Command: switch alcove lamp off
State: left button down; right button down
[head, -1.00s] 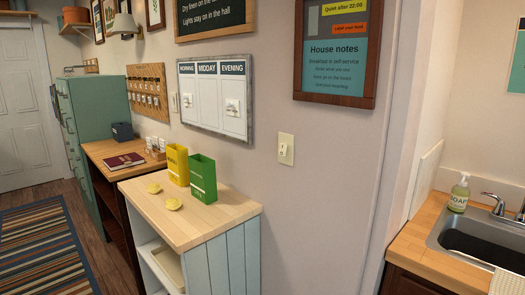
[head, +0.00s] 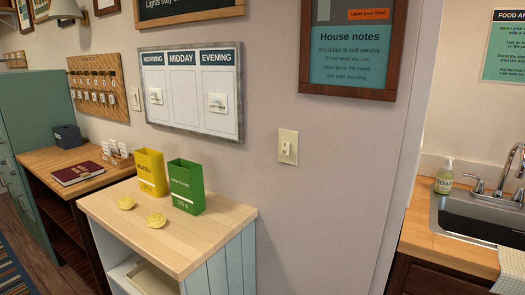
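A cream wall plate with a white rocker switch (head: 288,147) is on the bare wall in the middle of the head view, right of the planner board. A second, smaller pale switch plate (head: 136,99) is on the wall between the key board and the planner board. A wall lamp with a cream shade (head: 65,9) is at the top left, cut by the frame edge; I cannot tell whether it is lit. No label linking either switch to a lamp is readable. Neither of my grippers is in view.
A wooden-topped cabinet (head: 155,245) stands left below the middle switch, with a yellow box (head: 150,172), a green box (head: 186,188) and two yellow round things on it. A sink counter (head: 430,238) is at the right. The wall around the middle switch is clear.

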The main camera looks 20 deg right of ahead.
aim_at(284, 150)
jog(key=i+j, duration=0.2)
jog(key=j, duration=0.15)
jog(key=i+j+z, duration=0.1)
jog(key=j, duration=0.3)
jog(key=i+j, duration=0.25)
jog(key=j, duration=0.15)
